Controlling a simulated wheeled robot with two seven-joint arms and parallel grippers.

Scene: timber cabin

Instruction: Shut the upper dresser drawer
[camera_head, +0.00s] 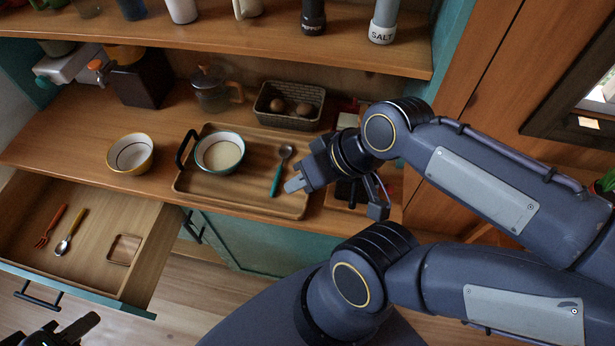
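The upper dresser drawer (137,268) is pulled out at the lower left, with a wooden inside and a teal front. Its dark bar handle (38,298) is on the front face. An orange fork (50,226), a yellow-handled spoon (70,232) and a small square wooden dish (124,249) lie inside. My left gripper (62,334) is at the bottom left edge, just in front of the drawer and apart from the handle in the picture; it is partly cut off, so its opening is unclear. My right gripper (336,196) is open and empty over the right end of the counter tray.
The wooden counter (70,150) holds a yellow-white bowl (130,154), a tray (225,190) with another bowl (219,152) and a teal spoon (280,170), and a basket (288,104). A shelf with shakers is above. Floor (190,295) is clear right of the drawer.

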